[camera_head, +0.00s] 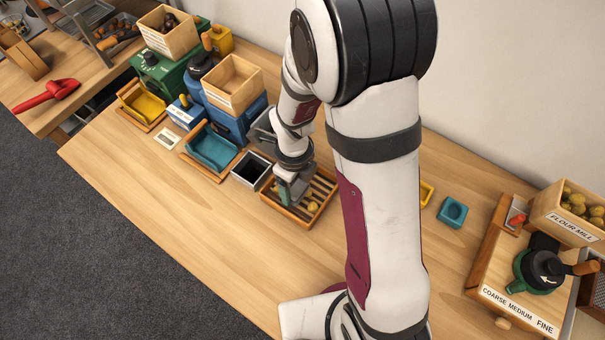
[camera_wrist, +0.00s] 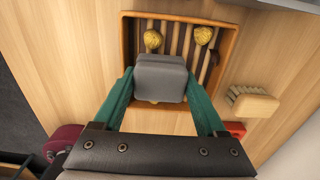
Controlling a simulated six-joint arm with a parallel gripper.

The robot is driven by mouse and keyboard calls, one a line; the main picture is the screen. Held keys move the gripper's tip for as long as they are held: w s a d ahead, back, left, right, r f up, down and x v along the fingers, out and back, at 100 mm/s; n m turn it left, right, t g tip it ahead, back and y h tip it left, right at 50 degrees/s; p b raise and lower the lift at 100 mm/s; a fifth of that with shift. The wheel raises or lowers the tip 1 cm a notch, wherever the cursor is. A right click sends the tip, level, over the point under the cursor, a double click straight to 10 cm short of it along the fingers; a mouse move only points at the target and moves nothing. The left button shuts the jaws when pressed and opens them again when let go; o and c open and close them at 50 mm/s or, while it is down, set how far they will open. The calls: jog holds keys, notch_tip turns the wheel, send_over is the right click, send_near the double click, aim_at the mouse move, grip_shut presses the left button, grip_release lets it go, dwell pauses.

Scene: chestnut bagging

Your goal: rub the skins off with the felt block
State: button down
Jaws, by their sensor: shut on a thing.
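My gripper (camera_wrist: 160,78) has two green fingers shut on a grey felt block (camera_wrist: 161,72). The block is over the near part of a wooden slatted tray (camera_wrist: 235,50); whether it touches the slats cannot be told. Two yellow chestnuts (camera_wrist: 152,40) (camera_wrist: 203,35) lie on the slats beyond the block, apart from each other. The block hides part of the tray, so anything under it is unseen. In the head view, my gripper (camera_head: 290,192) is low over the tray (camera_head: 306,222), with a yellow chestnut (camera_head: 312,207) visible beside it.
A brush (camera_wrist: 250,103) and a red object (camera_wrist: 235,129) are right of the tray in the wrist view. A black-lined bin (camera_head: 251,170) and a teal scoop tray (camera_head: 211,148) stand left of the slatted tray. The front table is clear. A flour mill (camera_head: 540,268) stands far right.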

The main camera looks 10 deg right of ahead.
jog(key=shift+s+a, duration=0.3)
jog(key=shift+s, duration=0.1)
jog(key=shift+w+a, duration=1.05)
jog(key=shift+w, duration=0.1)
notch_tip(320, 180, up, 8)
jog(key=shift+r, duration=0.15)
jog(key=shift+d, duration=0.1)
